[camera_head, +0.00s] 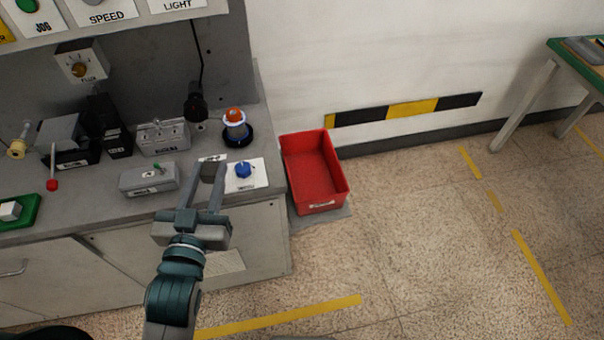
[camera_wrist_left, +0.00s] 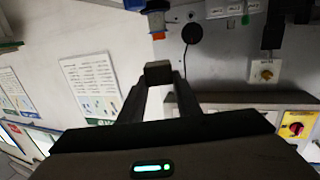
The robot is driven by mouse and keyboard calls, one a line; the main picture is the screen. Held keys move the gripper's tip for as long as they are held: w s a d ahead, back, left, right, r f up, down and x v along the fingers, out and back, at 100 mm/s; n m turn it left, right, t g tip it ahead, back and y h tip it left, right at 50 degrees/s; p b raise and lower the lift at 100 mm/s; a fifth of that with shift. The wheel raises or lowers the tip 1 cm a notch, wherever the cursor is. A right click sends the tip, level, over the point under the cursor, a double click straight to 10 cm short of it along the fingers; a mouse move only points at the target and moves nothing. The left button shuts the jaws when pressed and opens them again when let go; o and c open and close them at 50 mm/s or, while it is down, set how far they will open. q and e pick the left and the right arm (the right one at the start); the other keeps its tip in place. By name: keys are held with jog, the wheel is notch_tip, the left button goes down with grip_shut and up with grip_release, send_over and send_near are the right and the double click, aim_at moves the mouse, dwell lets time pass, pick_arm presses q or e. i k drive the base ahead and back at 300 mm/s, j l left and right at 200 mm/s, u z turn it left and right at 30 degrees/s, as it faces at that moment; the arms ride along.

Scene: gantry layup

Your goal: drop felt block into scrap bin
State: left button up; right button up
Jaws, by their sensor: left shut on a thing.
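My left gripper (camera_head: 209,180) is shut on a dark grey felt block (camera_head: 212,170), which sits between the fingertips. The block also shows between the fingertips in the left wrist view (camera_wrist_left: 158,71). In the head view the gripper is over the front right part of the grey bench, left of the scrap bin. The red scrap bin (camera_head: 303,198) stands beyond the bench's right end, against the wall, and looks empty. My right gripper is not in view.
The grey bench (camera_head: 95,195) carries a blue knob on a white plate (camera_head: 243,172), an orange-topped blue device (camera_head: 236,128) and grey boxes (camera_head: 150,178). A green-edged table (camera_head: 572,55) stands at far right. The floor right of the bin is clear.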

aim_at(307, 180)
jog(key=l+u, duration=0.1)
jog(key=u, duration=0.2)
jog(key=l+u, duration=0.1)
jog(key=u, duration=0.2)
jog(key=i+l+u, duration=0.1)
jog(key=l+u, duration=0.15)
jog(key=l, duration=0.45)
jog(key=l+u, duration=0.3)
jog(key=l, duration=1.15)
jog(key=k+l, duration=0.1)
jog(key=l, duration=0.55)
